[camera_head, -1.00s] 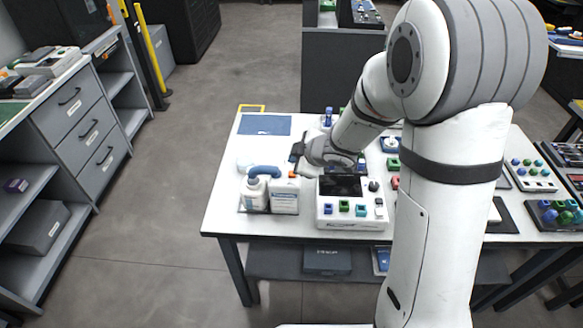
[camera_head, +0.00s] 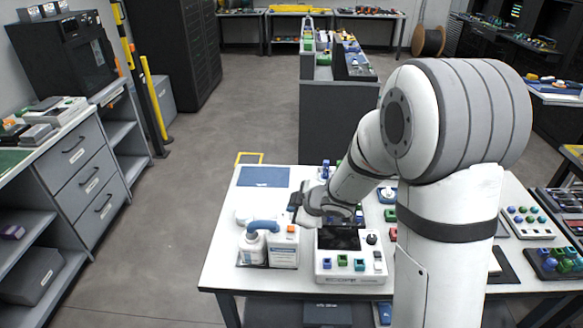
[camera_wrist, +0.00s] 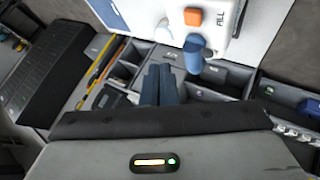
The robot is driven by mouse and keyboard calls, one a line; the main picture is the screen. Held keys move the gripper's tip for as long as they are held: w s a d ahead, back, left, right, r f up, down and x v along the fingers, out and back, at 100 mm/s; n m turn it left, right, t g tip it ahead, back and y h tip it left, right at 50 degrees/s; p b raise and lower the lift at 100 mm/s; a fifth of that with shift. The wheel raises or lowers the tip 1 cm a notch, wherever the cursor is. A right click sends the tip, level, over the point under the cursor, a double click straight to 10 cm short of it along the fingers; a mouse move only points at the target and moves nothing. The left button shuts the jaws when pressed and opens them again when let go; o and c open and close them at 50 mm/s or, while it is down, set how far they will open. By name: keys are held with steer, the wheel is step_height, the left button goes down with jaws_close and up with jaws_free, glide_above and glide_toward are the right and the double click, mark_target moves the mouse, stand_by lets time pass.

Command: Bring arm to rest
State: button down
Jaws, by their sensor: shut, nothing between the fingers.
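My white arm reaches from the right over the white worktable (camera_head: 222,262) in the head view. My gripper (camera_head: 294,203) is at its end, above the table's left half, behind two white bottles and partly hidden by my wrist. In the wrist view, the dark blue fingers of my gripper (camera_wrist: 161,72) are together, with nothing visible between them. A white bottle with a blue top (camera_head: 262,226) stands at the front left, beside a white container with an orange cap (camera_head: 291,229). The orange cap (camera_wrist: 193,17) also shows in the wrist view, beyond my fingertips.
A white device with a dark screen (camera_head: 338,238) stands right of the bottles, close below my forearm. A blue mat (camera_head: 263,177) lies at the back left. Grey drawers (camera_head: 85,172) stand left across open floor (camera_head: 165,240). The wrist view shows a compartmented tray (camera_wrist: 215,92) below my fingers.

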steer(key=s+d+r+m+t+h, duration=0.1)
steer(key=s+d+r+m+h, duration=0.3)
steer(key=d, duration=0.3)
steer(key=s+d+r+m+h, duration=0.1)
steer(key=d+r+m+h, duration=0.1)
steer(key=d+r+m, duration=0.3)
steer(key=s+d+r+m+g, duration=0.1)
steer(key=s+m, duration=0.3)
steer(key=s, duration=0.6)
steer(key=s+d+r+m+g, duration=0.2)
steer(key=s+r+m+g, duration=0.1)
steer(key=s, duration=0.8)
steer(key=shift+r+m+g, duration=0.15)
steer(key=shift+m+g, duration=0.15)
steer(key=shift+m, duration=0.2)
steer(key=shift+w+d, duration=0.1)
steer(key=shift+d, duration=0.05)
